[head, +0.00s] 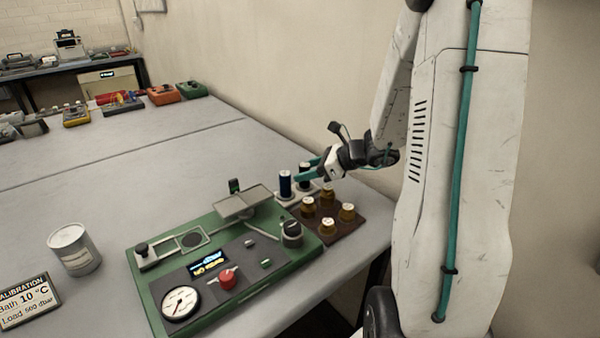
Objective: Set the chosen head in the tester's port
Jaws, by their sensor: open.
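The green tester (165,292) stands on the table, with a dial gauge (181,303), red knob (227,279) and small lit display (208,264). Several brass-coloured pieces with pale tops (327,227) stand on a brown board (352,231). Which piece is the chosen head is not clear. My gripper (308,171), with teal fingers, is open beside the blue cylinders and partly overlaps the farther one.
A pale can (74,250) and a calibration sign (29,302) reading bath 10 °C and load 500 dbar stand left of the tester. A raised metal plate (244,202) sits at the tester's back. The table's right edge is close to the brown board.

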